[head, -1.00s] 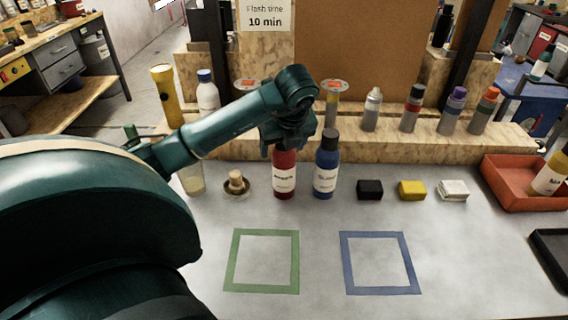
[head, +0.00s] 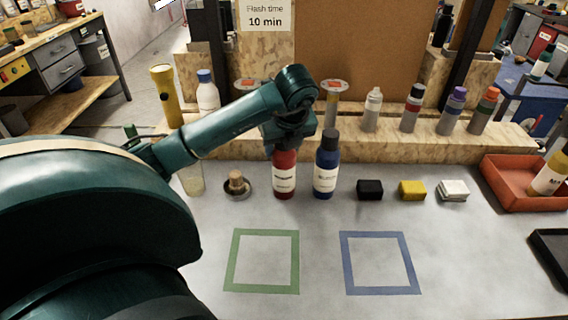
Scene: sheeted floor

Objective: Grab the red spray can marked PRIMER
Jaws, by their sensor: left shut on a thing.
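The red spray can (head: 284,178) with a white label stands upright on the grey sheeted surface, left of the blue can; its label text is too small to read surely. My left gripper (head: 284,146) reaches over it from above and is shut on its top, hiding the cap. The can's base appears to be on the surface. My right gripper is not in view.
A blue can (head: 326,168) stands close on the right. A small pot with a brush-like stub (head: 236,185) is on the left. Black (head: 369,190), yellow (head: 412,190) and white (head: 453,190) blocks and a red tray (head: 498,188) lie further right. Green (head: 233,262) and blue (head: 411,262) taped squares in front are empty.

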